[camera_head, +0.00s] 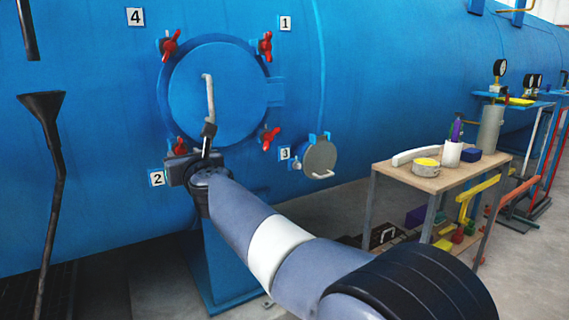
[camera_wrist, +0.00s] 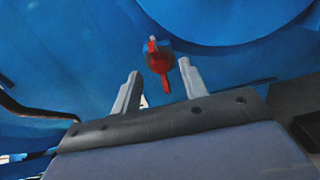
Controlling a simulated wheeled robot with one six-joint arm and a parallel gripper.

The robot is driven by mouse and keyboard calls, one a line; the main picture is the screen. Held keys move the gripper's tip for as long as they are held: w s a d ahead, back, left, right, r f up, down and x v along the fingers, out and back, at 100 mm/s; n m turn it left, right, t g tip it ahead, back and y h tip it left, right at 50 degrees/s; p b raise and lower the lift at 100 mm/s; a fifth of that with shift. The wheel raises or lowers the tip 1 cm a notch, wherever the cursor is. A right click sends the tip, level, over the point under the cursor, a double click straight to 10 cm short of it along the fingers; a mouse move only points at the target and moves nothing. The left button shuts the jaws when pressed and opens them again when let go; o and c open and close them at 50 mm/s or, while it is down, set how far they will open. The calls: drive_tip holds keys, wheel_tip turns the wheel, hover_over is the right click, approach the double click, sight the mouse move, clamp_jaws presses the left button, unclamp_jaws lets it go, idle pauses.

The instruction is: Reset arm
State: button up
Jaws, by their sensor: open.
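The blue autoclave's round door (camera_head: 218,92) is closed, with a grey bar handle (camera_head: 210,92) at its middle. Red clamps sit around it: upper left (camera_head: 171,46), upper right (camera_head: 266,46), lower right (camera_head: 270,138) and lower left (camera_head: 179,146). My gripper (camera_head: 208,131) is in front of the door's lower left edge, beside the lower left clamp. In the wrist view my gripper (camera_wrist: 159,67) is open, its two grey fingers apart. A red clamp (camera_wrist: 159,62) shows between and beyond the fingertips, and I cannot tell whether they touch it.
A small round grey hatch (camera_head: 320,158) is right of the door. A wooden-top table (camera_head: 435,182) with a yellow container (camera_head: 426,166) and white cup (camera_head: 452,152) stands farther right. A dark funnel pipe (camera_head: 54,170) rises at left. Floor between hatch and table holds items.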

sight(182, 152)
drive_tip(key=shift+p+x, duration=0.3)
drive_tip(key=shift+x, duration=0.85)
drive_tip(key=b+v, duration=0.3)
drive_tip(key=v, duration=0.8)
drive_tip(key=p+x, duration=0.3)
drive_tip(key=x, duration=0.8)
drive_tip(key=shift+n, duration=0.4)
drive_tip(key=n+p, duration=0.1)
drive_tip(key=n, duration=0.4)
drive_tip(key=n+p, duration=0.1)
drive_tip(key=n, duration=0.4)
drive_tip(key=shift+n, duration=0.3)
